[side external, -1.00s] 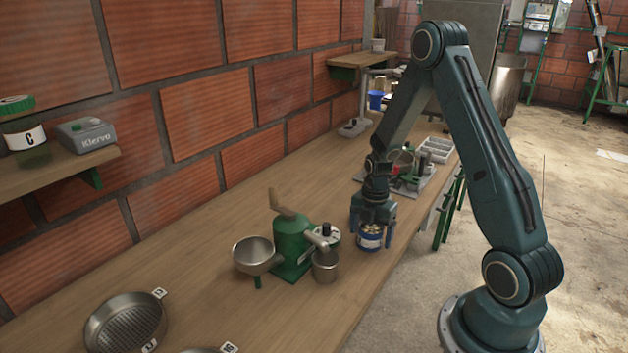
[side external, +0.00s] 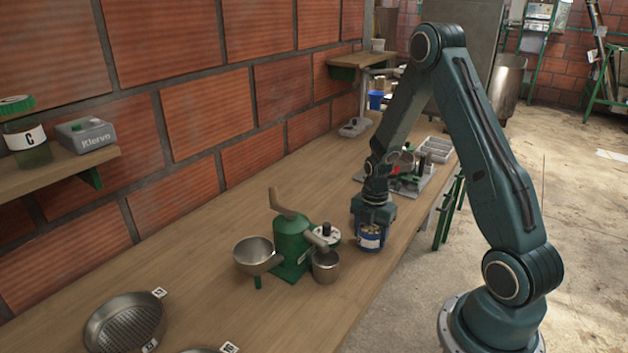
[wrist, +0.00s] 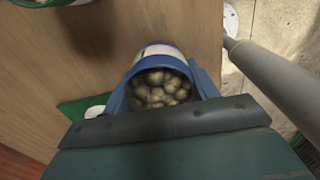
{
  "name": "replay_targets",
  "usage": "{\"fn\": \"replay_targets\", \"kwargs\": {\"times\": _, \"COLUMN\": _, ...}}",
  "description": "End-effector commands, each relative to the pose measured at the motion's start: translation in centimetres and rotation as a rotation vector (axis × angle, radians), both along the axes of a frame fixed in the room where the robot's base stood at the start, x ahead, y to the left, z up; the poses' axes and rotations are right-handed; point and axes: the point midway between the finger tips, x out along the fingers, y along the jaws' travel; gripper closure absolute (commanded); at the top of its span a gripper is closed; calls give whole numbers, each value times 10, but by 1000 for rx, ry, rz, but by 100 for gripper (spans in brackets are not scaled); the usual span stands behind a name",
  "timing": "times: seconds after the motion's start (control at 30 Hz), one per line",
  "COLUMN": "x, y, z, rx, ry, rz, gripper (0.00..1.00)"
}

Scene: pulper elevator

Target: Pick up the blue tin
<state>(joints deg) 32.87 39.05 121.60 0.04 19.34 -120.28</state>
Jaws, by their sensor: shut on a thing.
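The blue tin (side external: 370,238) has a pale label and stands upright on the wooden bench near its right edge, right of the green pulper. In the wrist view the tin (wrist: 160,54) is open at the top and filled with several round, tan bean-like pieces. My gripper (side external: 371,228) points straight down over the tin, with its fingers on either side of the rim. It is shut on the tin. Whether the tin's base is clear of the bench cannot be told.
A green hand-cranked pulper (side external: 291,243) with a metal bowl (side external: 257,254) and a small metal cup (side external: 325,266) stands close left of the tin. A grey tray (side external: 436,149) lies behind. A ribbed pan (side external: 125,322) sits at front left.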

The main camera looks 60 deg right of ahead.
Motion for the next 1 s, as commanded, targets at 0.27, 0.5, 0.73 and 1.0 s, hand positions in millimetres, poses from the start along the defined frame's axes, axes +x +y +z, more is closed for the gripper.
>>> {"fn": "replay_targets", "kwargs": {"times": 0.27, "x": 0, "y": 0, "z": 3, "rx": -1, "ry": -1, "rz": 0, "gripper": 67}}
{"fn": "replay_targets", "kwargs": {"times": 0.5, "x": 1, "y": -1, "z": 17, "rx": -2, "ry": -3, "rz": 0, "gripper": 67}}
{"fn": "replay_targets", "kwargs": {"times": 0.73, "x": 1, "y": -1, "z": 47, "rx": -2, "ry": -5, "rz": 0, "gripper": 67}}
{"fn": "replay_targets", "kwargs": {"times": 1.0, "x": 1, "y": -1, "z": 99, "rx": -4, "ry": -7, "rz": 0, "gripper": 67}}
